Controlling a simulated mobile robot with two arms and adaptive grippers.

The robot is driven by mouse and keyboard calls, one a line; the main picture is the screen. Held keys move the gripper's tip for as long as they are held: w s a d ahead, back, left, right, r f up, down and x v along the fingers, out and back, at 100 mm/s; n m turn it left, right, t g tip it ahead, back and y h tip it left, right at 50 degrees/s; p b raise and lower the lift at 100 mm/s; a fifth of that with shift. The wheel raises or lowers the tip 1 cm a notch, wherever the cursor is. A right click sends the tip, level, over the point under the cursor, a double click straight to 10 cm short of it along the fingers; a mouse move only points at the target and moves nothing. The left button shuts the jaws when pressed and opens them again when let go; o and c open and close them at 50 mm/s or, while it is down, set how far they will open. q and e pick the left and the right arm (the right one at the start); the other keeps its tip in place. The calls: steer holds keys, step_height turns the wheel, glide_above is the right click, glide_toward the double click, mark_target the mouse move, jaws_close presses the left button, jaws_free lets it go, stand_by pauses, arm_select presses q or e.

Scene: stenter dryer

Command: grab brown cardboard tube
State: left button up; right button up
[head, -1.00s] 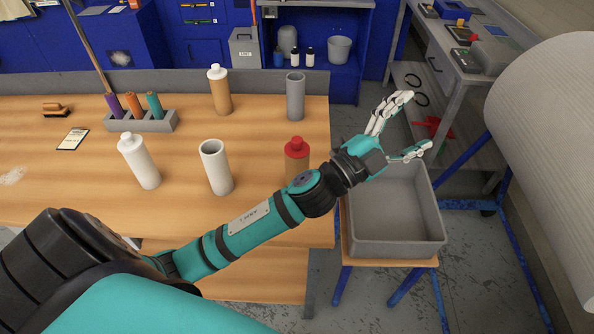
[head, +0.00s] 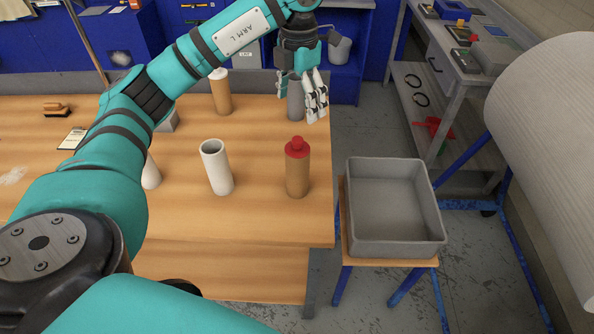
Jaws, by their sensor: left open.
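Two brown cylinders stand upright on the wooden workbench. One has a red stepped top (head: 297,175) and stands near the bench's right edge. The other has a white top (head: 221,97), stands further back and is partly covered by my left arm. Neither shows an open tube end. My left gripper (head: 301,102) is open, fingers pointing down, at the back right of the bench. It overlaps a grey tube (head: 295,112), which shows between its fingers; I cannot tell whether they touch it. The red-topped cylinder is nearer to the camera than the gripper. My right gripper is not in view.
A white open tube (head: 217,170) stands left of the red-topped cylinder. A white bottle (head: 151,175) is mostly behind my arm. An empty grey bin (head: 395,238) sits on a stool right of the bench (head: 240,220). A large pale roll (head: 550,150) is at far right.

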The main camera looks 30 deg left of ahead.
mark_target(299, 140)
arm_select(q)
step_height(299, 140, down, 12)
steer(key=shift+r+p, duration=0.2)
steer(key=shift+p, duration=1.05)
steer(key=f+p, duration=0.1)
steer(key=f, duration=0.1)
steer(key=f+p, duration=0.1)
steer(key=f, duration=0.2)
steer(key=shift+w+a+p, duration=0.15)
steer(key=shift+w+p, duration=0.05)
steer(key=shift+p, duration=0.2)
steer(key=shift+f, duration=0.3)
steer(key=shift+c, duration=0.4)
steer(key=c, duration=1.5)
steer(key=shift+c, duration=0.2)
steer(key=shift+r, duration=0.2)
